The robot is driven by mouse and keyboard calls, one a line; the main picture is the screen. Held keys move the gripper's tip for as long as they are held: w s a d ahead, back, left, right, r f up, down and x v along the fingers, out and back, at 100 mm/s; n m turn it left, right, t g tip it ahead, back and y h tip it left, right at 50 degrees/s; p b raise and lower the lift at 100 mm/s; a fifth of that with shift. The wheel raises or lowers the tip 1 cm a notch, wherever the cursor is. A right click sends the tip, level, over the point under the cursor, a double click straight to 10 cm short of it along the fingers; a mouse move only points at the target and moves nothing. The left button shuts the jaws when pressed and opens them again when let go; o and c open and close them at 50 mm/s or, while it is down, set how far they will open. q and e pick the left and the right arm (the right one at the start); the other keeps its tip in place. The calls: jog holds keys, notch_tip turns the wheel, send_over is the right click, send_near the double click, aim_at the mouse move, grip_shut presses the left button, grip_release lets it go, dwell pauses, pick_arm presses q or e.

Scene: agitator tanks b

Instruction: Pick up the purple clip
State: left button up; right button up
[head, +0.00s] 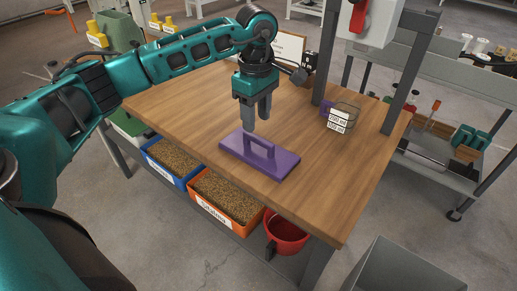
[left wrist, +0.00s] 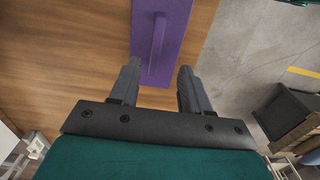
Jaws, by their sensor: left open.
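The purple clip (head: 285,165) appears as a flat purple plate with an upright loop handle, lying on the wooden table (head: 190,100). My left gripper (head: 257,122) is open and empty, pointing down above the back of the handle. In the left wrist view, the purple plate (left wrist: 172,60) lies beyond and between the two open fingers (left wrist: 160,66), with its handle running lengthwise. The fingers look apart from it. My right gripper is not in view.
A second, small purple item (head: 327,106) sits beside a wire basket (head: 348,108) with labels at the table's right. Grey posts rise there. A blue bin (head: 152,157), an orange bin (head: 197,199) and a red bucket (head: 286,238) sit below the front edge.

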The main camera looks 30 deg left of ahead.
aim_at(258, 138)
pick_arm(q)
jog(key=f, duration=0.8)
jog(key=shift+w+d+f, duration=0.1)
jog(key=shift+w, duration=0.2)
grip_shut()
